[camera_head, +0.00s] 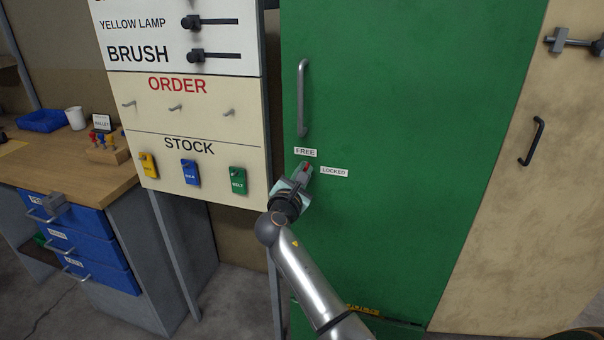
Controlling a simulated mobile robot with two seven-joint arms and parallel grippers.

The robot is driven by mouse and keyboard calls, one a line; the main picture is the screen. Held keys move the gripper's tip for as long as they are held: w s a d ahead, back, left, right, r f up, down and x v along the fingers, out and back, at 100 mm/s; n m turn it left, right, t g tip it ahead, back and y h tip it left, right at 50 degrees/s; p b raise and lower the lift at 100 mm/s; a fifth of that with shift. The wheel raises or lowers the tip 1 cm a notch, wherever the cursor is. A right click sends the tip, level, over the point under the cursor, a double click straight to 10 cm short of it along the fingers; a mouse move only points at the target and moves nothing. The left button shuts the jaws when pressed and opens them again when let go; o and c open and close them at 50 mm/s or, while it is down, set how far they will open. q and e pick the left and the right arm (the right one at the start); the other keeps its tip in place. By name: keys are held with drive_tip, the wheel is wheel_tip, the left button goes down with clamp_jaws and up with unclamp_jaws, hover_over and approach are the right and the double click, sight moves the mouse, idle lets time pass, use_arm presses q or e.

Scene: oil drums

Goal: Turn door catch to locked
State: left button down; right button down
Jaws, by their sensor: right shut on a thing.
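The door catch (305,168) is a small lever with a red part on the green door (400,130), just below the grey door handle (302,98). A white label reading FREE (305,152) is above the catch, and one reading LOCKED (334,171) is to its right. My right gripper (301,174) is shut on the catch and hides much of it. The visible part points up and slightly right, between the two labels; its exact angle is hard to tell. My left gripper is not in view.
A board (185,100) with ORDER and STOCK hooks and coloured tags stands left of the door. A wooden workbench (60,165) with blue drawers is at the far left. A tan panel (530,200) with a black handle (531,142) is at the right.

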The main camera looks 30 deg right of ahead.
use_arm(q)
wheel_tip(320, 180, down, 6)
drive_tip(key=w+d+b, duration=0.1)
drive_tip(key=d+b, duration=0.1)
drive_tip(key=b, duration=0.5)
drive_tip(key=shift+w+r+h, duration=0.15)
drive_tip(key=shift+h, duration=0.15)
use_arm(e)
drive_tip(key=m, duration=0.4)
drive_tip(key=f+m, duration=0.1)
drive_tip(key=m, duration=0.7)
drive_tip(key=shift+s+d+f, duration=0.3)
drive_tip(key=shift+s+f, duration=0.05)
drive_tip(key=c, duration=0.9)
unclamp_jaws()
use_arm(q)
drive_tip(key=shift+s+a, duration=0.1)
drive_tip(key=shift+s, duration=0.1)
